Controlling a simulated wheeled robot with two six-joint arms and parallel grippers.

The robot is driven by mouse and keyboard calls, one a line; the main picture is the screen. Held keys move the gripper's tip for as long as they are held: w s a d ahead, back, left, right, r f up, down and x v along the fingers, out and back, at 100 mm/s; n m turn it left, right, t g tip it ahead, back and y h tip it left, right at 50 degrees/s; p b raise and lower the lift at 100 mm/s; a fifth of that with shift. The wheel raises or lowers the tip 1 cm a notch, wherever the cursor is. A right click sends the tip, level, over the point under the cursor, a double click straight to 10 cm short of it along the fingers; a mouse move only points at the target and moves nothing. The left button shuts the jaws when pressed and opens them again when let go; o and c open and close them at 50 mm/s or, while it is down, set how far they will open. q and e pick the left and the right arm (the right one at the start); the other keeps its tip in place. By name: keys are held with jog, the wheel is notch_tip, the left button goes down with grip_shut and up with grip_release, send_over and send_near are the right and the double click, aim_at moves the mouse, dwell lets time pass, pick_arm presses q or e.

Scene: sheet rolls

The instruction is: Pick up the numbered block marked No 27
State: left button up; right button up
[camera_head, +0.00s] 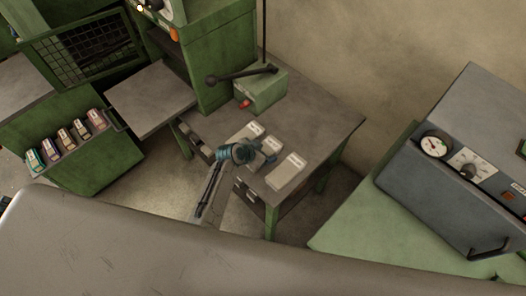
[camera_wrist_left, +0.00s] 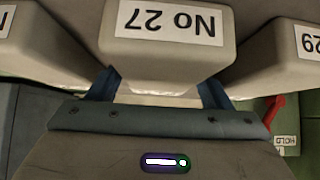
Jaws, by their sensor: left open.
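The block marked No 27 (camera_wrist_left: 165,50) fills the upper middle of the left wrist view, its pale label upside down. In the head view a grey block (camera_head: 272,144), the middle one of a row on the table, stands at my left gripper (camera_head: 266,158). In the left wrist view my left gripper (camera_wrist_left: 158,88) is open, with one blue finger at each side of the No 27 block's near end. The finger tips are partly hidden by the block, and I cannot tell whether they touch it. My right gripper is in neither view.
A block marked 29 (camera_wrist_left: 292,45) is close at the right, and another labelled block (camera_wrist_left: 30,45) at the left. The table (camera_head: 335,118) also bears a green lever machine (camera_head: 262,92). A grey console (camera_head: 450,170) stands at the right.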

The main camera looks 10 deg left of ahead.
pick_arm(q)
jog(key=shift+c, duration=0.4)
jog(key=c, duration=0.9)
jog(key=shift+r, duration=0.1)
jog(key=shift+c, duration=0.2)
